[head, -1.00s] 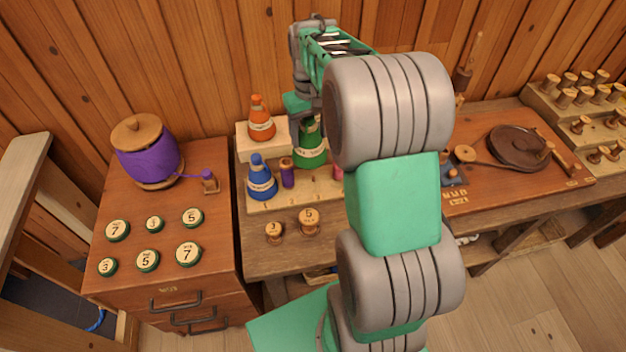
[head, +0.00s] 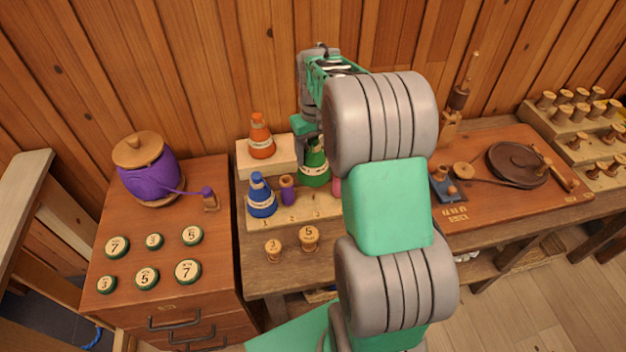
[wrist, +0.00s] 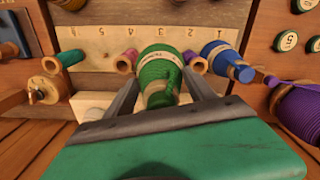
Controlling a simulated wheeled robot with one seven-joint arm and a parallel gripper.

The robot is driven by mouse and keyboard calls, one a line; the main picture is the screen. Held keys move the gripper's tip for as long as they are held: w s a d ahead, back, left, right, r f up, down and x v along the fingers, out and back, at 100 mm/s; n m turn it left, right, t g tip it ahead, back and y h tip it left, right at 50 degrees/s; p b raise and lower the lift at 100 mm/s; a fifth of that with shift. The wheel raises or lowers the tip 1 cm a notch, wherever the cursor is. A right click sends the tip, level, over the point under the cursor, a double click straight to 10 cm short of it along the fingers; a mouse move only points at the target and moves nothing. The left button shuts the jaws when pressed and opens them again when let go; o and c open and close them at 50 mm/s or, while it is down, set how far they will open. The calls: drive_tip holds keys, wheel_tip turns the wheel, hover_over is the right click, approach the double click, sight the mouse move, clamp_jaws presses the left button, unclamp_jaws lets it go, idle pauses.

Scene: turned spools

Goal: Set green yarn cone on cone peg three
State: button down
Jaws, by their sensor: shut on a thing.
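The green yarn cone (head: 314,168) has a pale label band and stands upright over the third place of the numbered cone board (head: 290,214). My gripper (wrist: 155,92) is shut on the green cone (wrist: 158,72), with one finger on each side of it. Peg three is hidden by the cone, and I cannot tell whether the cone's base touches the board. A blue cone (head: 261,196) stands at place one. A purple holder (head: 288,190) with an open wooden top is at place two.
An orange cone (head: 261,137) stands on a pale raised block (head: 266,158) behind the board. Two wooden spools (head: 308,237) stand in front of it. A purple yarn jar (head: 148,175) and several numbered spools are on the left cabinet. My arm hides the board's right part.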

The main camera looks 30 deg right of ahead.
drive_tip(key=shift+f+b, duration=1.95)
drive_tip(key=shift+f, duration=2.85)
drive_tip(key=shift+f+b, duration=0.35)
drive_tip(key=shift+f, duration=0.25)
drive_tip(key=c, duration=0.6)
unclamp_jaws()
drive_tip(key=shift+r+p, duration=3.55)
drive_tip(key=shift+r, duration=2)
